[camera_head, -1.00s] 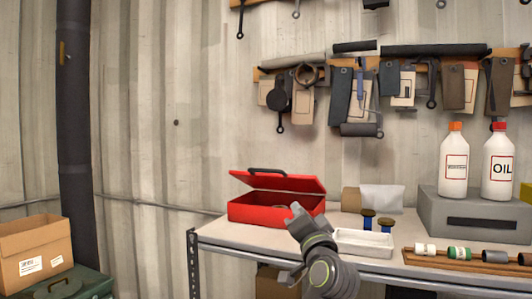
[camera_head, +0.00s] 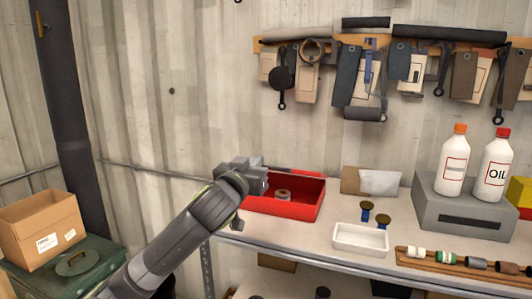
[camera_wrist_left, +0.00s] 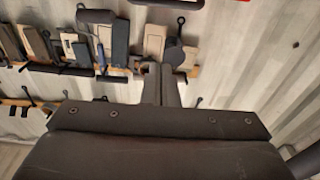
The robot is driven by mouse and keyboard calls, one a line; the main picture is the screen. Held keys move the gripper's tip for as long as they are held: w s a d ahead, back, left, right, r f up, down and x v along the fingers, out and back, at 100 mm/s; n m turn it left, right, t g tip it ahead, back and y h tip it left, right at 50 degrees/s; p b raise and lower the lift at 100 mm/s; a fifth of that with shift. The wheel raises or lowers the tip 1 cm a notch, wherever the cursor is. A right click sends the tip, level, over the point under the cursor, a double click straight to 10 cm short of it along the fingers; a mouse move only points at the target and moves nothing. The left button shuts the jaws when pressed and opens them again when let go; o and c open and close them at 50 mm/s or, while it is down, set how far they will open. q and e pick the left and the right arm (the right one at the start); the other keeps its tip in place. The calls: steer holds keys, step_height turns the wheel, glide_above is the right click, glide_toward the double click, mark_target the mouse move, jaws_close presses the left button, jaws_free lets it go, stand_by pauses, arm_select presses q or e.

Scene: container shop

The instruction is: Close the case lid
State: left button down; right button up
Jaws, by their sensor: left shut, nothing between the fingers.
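The red case (camera_head: 302,207) sits on the workbench near its left end, and I see into its open inside. A small roll (camera_head: 283,194) lies in it. The lid (camera_head: 300,172) shows only as a thin red strip along the back. The rest of it, including its handle, is hidden or turned edge-on. My left gripper (camera_head: 258,172) is shut and empty at the case's back left corner, beside the lid. I cannot tell whether it touches the lid. In the left wrist view its shut fingers (camera_wrist_left: 161,82) point at the wall tools. My right gripper is not in view.
A white tray (camera_head: 361,239) and two small dark-topped pieces (camera_head: 375,214) stand right of the case. A grey box (camera_head: 465,207) carries two white bottles. A cardboard box (camera_head: 42,228) is at far left. Tools hang on the wall (camera_head: 200,95) above.

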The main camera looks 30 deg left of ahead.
arm_select(q)
steer(key=p+x, duration=0.5)
steer(key=x, duration=0.5)
steer(key=f, duration=0.1)
steer(key=f+p, duration=0.1)
steer(key=s+f, duration=0.1)
steer(key=f, duration=0.1)
steer(key=shift+d, duration=0.25)
steer(key=shift+w, duration=0.1)
steer(key=s+f+t+b, duration=0.1)
steer(key=f+b, duration=0.2)
steer(key=b, duration=0.3)
steer(key=s+f+b, duration=0.1)
steer(key=f+b, duration=0.3)
steer(key=b, duration=0.2)
steer(key=s+f+t+b, duration=0.1)
steer(key=f+b, duration=0.3)
steer(key=b, duration=0.2)
steer(key=shift+s+d+t+y, duration=0.1)
steer(key=shift+d+t+y, duration=0.2)
steer(key=shift+d, duration=0.05)
steer(key=shift+f+b, duration=0.35)
steer(key=shift+f, duration=0.1)
steer(key=shift+s, duration=0.1)
steer(key=shift+f, duration=0.1)
